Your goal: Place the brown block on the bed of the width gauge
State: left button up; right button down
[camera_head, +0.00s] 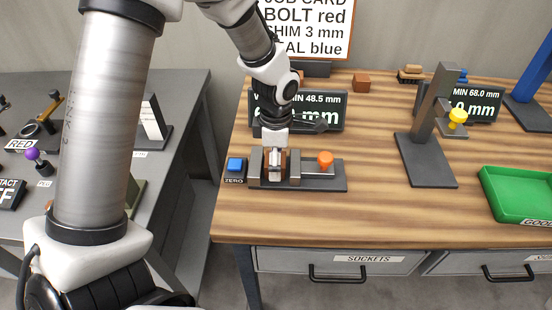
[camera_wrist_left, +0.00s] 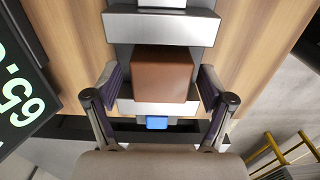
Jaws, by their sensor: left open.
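The width gauge (camera_head: 325,184) stands at the front left of the wooden bench, with a dark bed, metal jaws and an orange knob (camera_head: 325,159). The brown block (camera_wrist_left: 162,74) sits on the gauge bed between two metal jaws in the left wrist view. My left gripper (camera_head: 275,172) points down over the gauge and hides much of the block in the head view. In the left wrist view its two fingers (camera_wrist_left: 161,98) are open, one on each side of the block, with gaps visible. My right gripper is not in view.
A blue ZERO button (camera_head: 235,165) is left of the gauge. A display (camera_head: 325,109) stands behind it, partly hidden by my arm. Another brown block (camera_head: 361,82) lies at the back. A grey stand (camera_head: 426,160) and green tray (camera_head: 490,192) are to the right.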

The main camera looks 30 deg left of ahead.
pick_arm(q)
jog(key=shift+w+r, duration=0.1)
jog(key=shift+r, duration=0.45)
notch_tip(320, 180, up, 11)
